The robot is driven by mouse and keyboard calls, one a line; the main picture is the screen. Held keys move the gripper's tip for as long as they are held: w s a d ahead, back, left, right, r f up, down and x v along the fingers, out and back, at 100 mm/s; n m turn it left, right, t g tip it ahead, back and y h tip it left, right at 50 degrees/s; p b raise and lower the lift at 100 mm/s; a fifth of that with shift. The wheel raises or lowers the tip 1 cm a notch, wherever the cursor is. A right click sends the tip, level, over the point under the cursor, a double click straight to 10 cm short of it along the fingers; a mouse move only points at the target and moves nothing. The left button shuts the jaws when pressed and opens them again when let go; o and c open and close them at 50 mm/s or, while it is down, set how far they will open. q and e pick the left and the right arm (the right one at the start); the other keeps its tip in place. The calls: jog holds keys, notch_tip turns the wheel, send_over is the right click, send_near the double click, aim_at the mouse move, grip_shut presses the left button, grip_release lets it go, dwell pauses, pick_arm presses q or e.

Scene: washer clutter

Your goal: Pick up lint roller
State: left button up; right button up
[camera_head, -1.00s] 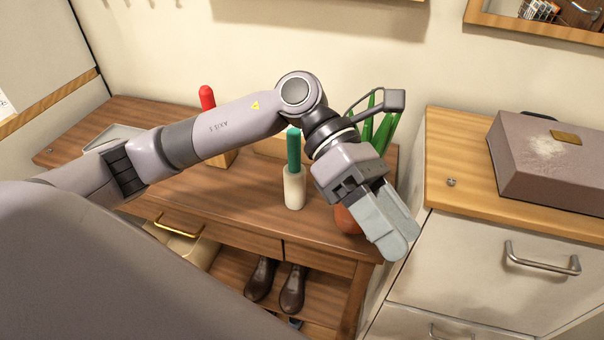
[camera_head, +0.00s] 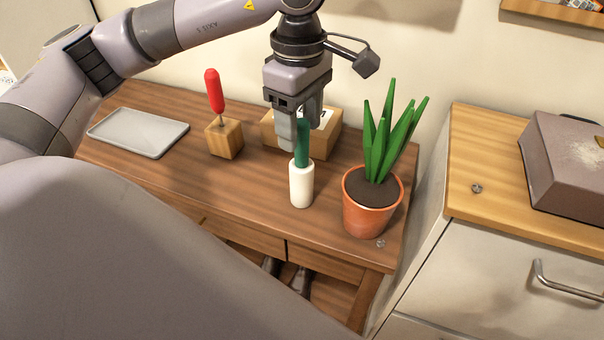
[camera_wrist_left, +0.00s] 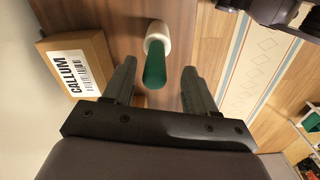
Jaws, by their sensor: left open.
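The lint roller stands upright on the wooden table, with a white roll (camera_head: 301,188) at the bottom and a green handle (camera_head: 302,146) on top. In the left wrist view its green handle (camera_wrist_left: 154,70) points toward the camera, between and a little beyond the fingers. My left gripper (camera_head: 297,138) points down over the handle, open, with its fingers around the handle's upper part in the head view. In the left wrist view the two fingers (camera_wrist_left: 158,85) are wide apart with gaps on both sides of the handle. My right gripper is not in view.
A cardboard box (camera_head: 326,142) labelled CALLUM sits just behind the roller. A potted plant (camera_head: 370,212) stands close to its right. A red-handled tool (camera_head: 214,92) in a wooden block (camera_head: 223,140) and a grey tray (camera_head: 138,134) are to the left. Table in front is clear.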

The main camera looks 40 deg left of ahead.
aim_at(302, 143)
pick_arm(q)
jog(key=f, duration=0.4)
jog(key=shift+w+f, duration=0.3)
jog(key=shift+f, duration=0.05)
grip_shut()
jog(key=shift+r, duration=0.1)
